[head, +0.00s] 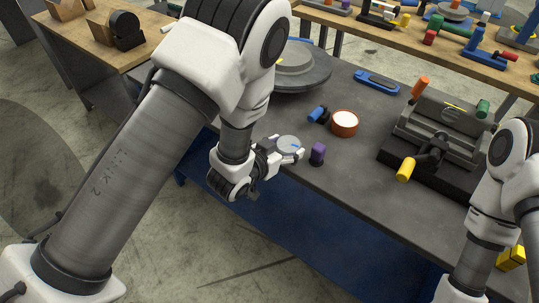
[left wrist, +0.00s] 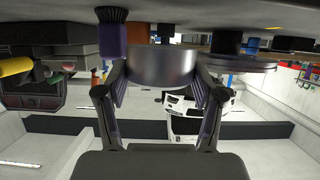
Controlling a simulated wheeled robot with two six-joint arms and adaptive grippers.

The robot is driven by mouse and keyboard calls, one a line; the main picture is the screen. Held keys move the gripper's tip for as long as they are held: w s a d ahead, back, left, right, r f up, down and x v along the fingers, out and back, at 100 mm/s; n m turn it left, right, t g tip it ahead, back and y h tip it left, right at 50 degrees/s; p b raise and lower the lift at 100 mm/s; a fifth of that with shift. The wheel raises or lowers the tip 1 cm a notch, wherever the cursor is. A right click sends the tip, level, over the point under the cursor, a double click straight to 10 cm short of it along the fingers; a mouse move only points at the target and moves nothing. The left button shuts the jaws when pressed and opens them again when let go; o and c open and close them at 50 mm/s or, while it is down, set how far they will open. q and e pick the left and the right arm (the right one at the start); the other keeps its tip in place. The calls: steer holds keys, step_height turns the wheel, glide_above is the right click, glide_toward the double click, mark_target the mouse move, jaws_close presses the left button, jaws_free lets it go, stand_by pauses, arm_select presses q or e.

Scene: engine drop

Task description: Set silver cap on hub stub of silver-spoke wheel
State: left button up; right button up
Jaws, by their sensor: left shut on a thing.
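My left gripper (head: 283,154) is shut on the silver cap (head: 289,142), a short round disc with a small blue mark on top. It holds the cap near the front edge of the dark bench. In the left wrist view the cap (left wrist: 161,67) sits between both fingers of the left gripper (left wrist: 160,78). A grey round stepped piece (head: 300,70) stands at the bench's back, partly behind my left arm. I cannot tell whether it is the silver-spoke wheel; no spokes or hub stub show clearly. My right arm is at the right, its gripper out of view.
A purple-handled brush (head: 317,154) stands just right of the cap. An orange-brown bowl (head: 344,123) and a blue cylinder (head: 318,114) are behind it. A grey machine fixture (head: 445,130) with a yellow handle fills the bench's right. The dark bench (head: 365,170) is bare near its front.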

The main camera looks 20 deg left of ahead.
arm_select(q)
steer(key=w+a, duration=0.2)
steer(key=w+a+p, duration=0.1)
steer(key=w+a, duration=0.1)
steer(key=a, duration=0.1)
steer(key=shift+w+a+f, duration=0.15)
steer(key=shift+w+a, duration=0.05)
step_height(320, 180, down, 3)
steer(key=shift+w+f, duration=0.1)
steer(key=shift+f, duration=0.05)
steer(key=shift+w+f, duration=0.1)
steer(key=shift+f, duration=0.1)
steer(key=shift+a, duration=0.1)
arm_select(e)
step_height(320, 180, up, 2)
steer(key=shift+r, duration=0.1)
arm_select(q)
steer(key=shift+f, duration=0.15)
steer(key=o, duration=1.1)
steer(key=shift+o, duration=0.2)
